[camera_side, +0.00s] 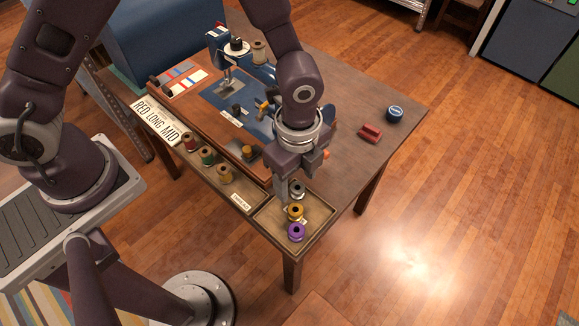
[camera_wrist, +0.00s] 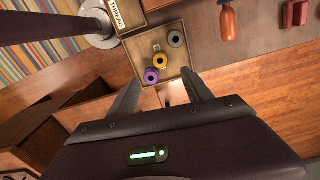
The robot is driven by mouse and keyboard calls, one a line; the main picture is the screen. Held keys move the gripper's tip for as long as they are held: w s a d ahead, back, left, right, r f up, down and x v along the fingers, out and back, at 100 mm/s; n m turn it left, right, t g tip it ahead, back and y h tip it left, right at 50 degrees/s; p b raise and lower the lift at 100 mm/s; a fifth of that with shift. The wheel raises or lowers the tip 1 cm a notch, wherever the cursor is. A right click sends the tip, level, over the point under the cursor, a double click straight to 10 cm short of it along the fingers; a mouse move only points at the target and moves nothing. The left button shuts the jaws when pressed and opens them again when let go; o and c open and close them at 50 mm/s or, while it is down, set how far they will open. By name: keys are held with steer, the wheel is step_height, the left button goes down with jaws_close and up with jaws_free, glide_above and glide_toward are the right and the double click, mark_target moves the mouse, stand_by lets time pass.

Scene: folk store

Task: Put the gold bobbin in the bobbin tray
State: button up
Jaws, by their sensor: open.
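The gold bobbin (camera_side: 295,211) lies in the bobbin tray (camera_side: 321,229) at the table's near corner, between a purple bobbin (camera_side: 296,231) and a grey bobbin (camera_side: 297,188). The wrist view also shows the gold bobbin (camera_wrist: 159,60), the purple bobbin (camera_wrist: 151,75) and the grey bobbin (camera_wrist: 175,39) in the tray (camera_wrist: 143,43). My gripper (camera_side: 291,190) is over the tray, fingers pointing down. In the wrist view my gripper (camera_wrist: 161,84) is open and holds nothing, its fingers spread on either side of the tray's near part. The tray's label is partly covered.
A thread tray (camera_side: 240,197) with several spools adjoins on the left. The sewing machine (camera_side: 223,60) stands behind. A red block (camera_side: 370,133) and a blue round tin (camera_side: 394,114) sit at right. An orange handle (camera_wrist: 227,20) lies beyond the tray.

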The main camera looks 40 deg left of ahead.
steer(key=a+r+n+t, duration=0.1)
steer(key=a+r+n, duration=0.3)
steer(key=r, duration=0.5)
steer(key=a+r+n+t, duration=0.1)
steer(key=a+r+n, duration=0.35)
steer(key=r, duration=0.35)
steer(key=s+a+r+n+t, duration=0.1)
steer(key=s+a+r+n, duration=0.3)
steer(key=s+r+n, duration=0.1)
steer(key=s+a+r+n+t, duration=0.2)
steer(key=s+a+r+n, duration=0.3)
steer(key=s, duration=0.3)
steer(key=shift+s+t, duration=0.3)
steer(key=shift+n, duration=0.25)
